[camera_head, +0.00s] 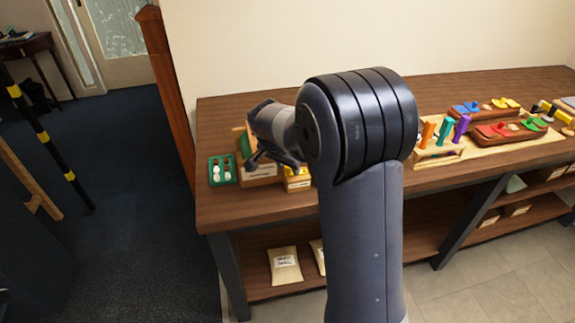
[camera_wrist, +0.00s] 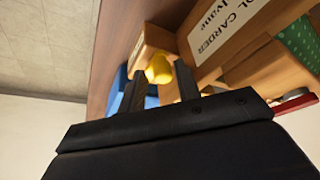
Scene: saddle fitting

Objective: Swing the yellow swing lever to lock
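My gripper (camera_head: 270,158) hangs over the left part of the workbench, seen from behind my arm. In the wrist view its two dark fingers (camera_wrist: 158,84) stand apart. A rounded yellow piece (camera_wrist: 159,69) shows between and beyond the fingertips, beside a wooden block (camera_wrist: 152,40) and a blue surface (camera_wrist: 117,88). I cannot tell whether the fingers touch it, or whether it is the swing lever. In the head view a yellow item (camera_head: 298,181) sits just right of the gripper. Another yellow lever-like piece (camera_head: 506,103) is on a board at the right.
A wooden box labelled as a carder (camera_wrist: 222,28) stands close beside the right finger. A green tray (camera_head: 214,178) with white pieces lies at the left. Orange, teal and purple pegs (camera_head: 445,131) and boards with coloured levers (camera_head: 510,130) fill the right.

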